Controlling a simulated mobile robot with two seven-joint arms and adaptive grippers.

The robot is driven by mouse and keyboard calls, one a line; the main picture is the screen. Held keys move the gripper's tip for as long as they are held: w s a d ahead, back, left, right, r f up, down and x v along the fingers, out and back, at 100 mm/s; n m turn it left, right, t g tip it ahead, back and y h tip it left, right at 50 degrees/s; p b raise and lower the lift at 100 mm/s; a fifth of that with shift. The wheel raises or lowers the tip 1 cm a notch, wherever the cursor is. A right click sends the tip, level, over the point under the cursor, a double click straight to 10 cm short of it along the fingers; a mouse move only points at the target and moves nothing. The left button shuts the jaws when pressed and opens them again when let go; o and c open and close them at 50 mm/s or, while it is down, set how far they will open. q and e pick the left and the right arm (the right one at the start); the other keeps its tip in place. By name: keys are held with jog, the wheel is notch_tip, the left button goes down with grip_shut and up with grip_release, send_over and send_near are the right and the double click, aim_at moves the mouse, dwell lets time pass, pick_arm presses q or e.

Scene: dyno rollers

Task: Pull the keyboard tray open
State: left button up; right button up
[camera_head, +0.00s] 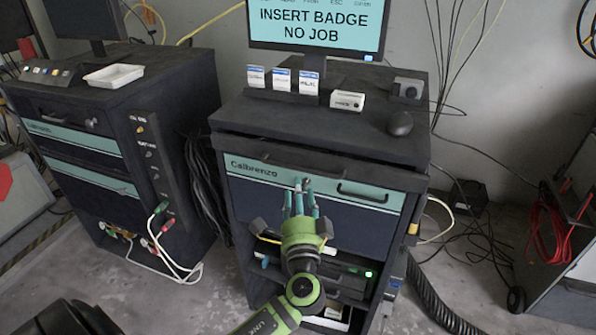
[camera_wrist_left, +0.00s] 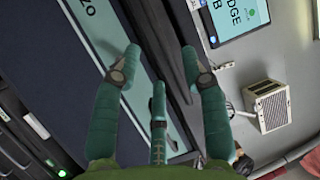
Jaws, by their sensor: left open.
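The cabinet (camera_head: 235,200) in the middle has a teal front panel (camera_head: 258,172) lettered like "Calibrenzo", with a black handle (camera_head: 363,192) on its right half. A dark band (camera_head: 300,153) lies between the worktop and this panel; I cannot tell which part is the keyboard tray. My left gripper (camera_head: 303,190) is in front of the panel, left of the handle. In the left wrist view, its green fingers (camera_wrist_left: 161,62) are spread and empty, pointing at the cabinet front. Any gap to the panel is hard to judge. My right gripper is out of view.
A monitor (camera_head: 318,22) reads "INSERT BADGE NO JOB". Small boxes (camera_head: 308,82) and a mouse (camera_head: 400,123) sit on the worktop. Another cabinet (camera_head: 180,95) with cables stands left. A ridged black hose (camera_head: 430,297) lies right. Some floor between the cabinets is clear.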

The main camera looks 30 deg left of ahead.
pick_arm(q)
jog(key=f+p+x, duration=0.1)
jog(key=p+x, duration=0.1)
jog(key=x, duration=0.4)
jog(key=shift+w+r, duration=0.25)
jog(key=shift+r, duration=0.1)
grip_shut()
